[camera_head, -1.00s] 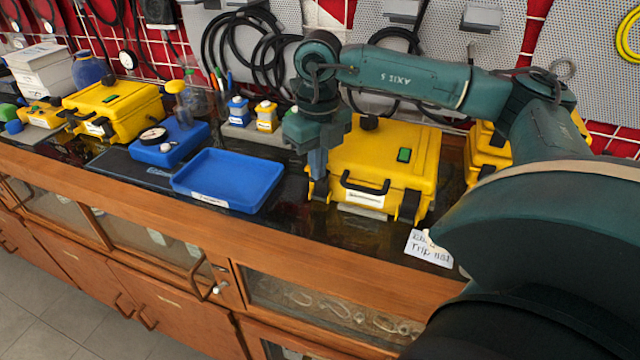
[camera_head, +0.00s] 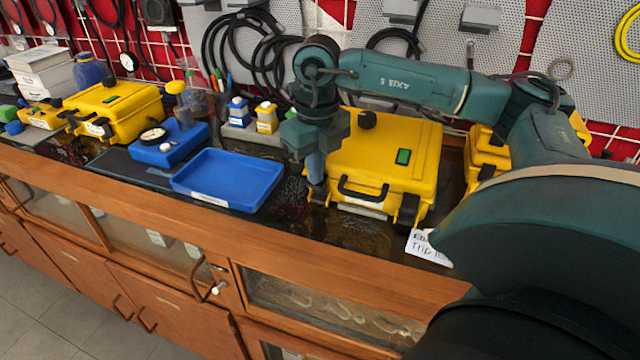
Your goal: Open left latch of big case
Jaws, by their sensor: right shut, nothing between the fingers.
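The big yellow case (camera_head: 400,155) stands closed on the dark bench top, right of the blue tray. It has a black front handle (camera_head: 362,190), a green patch and a black knob on its lid. Its right latch (camera_head: 408,209) is black and shows clearly at the front. The left latch (camera_head: 319,197) is mostly hidden behind my right gripper. My right gripper (camera_head: 316,182) points down at the front left corner of the case, shut and empty. I cannot tell whether it touches the latch. My left gripper is not in view.
A blue tray (camera_head: 258,194) lies just left of the gripper. Farther left are a blue gauge box (camera_head: 168,150) and a smaller yellow case (camera_head: 115,108). A paper label (camera_head: 426,247) lies at the bench's front edge. Another yellow case (camera_head: 484,160) stands behind my right arm.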

